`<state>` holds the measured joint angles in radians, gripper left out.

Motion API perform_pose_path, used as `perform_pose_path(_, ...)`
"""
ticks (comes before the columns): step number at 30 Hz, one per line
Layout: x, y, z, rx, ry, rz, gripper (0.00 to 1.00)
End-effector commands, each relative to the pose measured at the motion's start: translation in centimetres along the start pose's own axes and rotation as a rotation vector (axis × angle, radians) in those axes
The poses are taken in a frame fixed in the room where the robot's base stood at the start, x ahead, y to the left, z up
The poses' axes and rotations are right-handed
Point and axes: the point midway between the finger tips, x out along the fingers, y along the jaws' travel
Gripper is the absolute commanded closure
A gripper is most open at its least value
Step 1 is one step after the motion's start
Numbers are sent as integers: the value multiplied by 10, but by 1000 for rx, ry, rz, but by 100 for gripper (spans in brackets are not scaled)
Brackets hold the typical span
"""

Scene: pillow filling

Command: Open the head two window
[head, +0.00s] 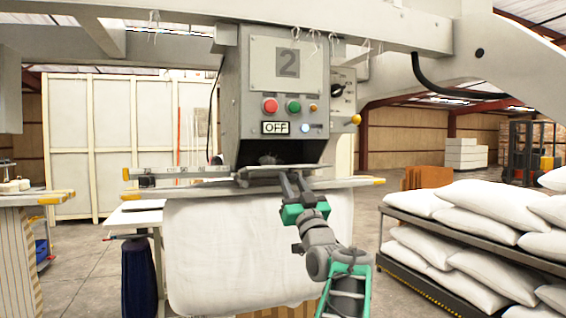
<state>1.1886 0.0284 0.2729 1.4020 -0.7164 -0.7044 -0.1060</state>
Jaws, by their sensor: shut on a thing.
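The fingertips are small and partly hidden against the edge, so the exact grip is hard to see.
A work ledge with a ruler (185,173) and yellow ends runs beneath the head. White cloth (230,250) hangs below it. A rack of white pillows (460,255) stands at right. A side table (30,197) is at left. A forklift (530,150) stands far back right.

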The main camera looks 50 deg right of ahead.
Motion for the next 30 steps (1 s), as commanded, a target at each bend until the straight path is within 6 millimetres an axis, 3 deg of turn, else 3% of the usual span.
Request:
perform_pose_path(3,-7,0,14,3,-6,0,99)
perform_pose_path(14,-7,0,15,3,-6,1,99)
perform_pose_path(30,-17,0,45,3,-6,1,100)
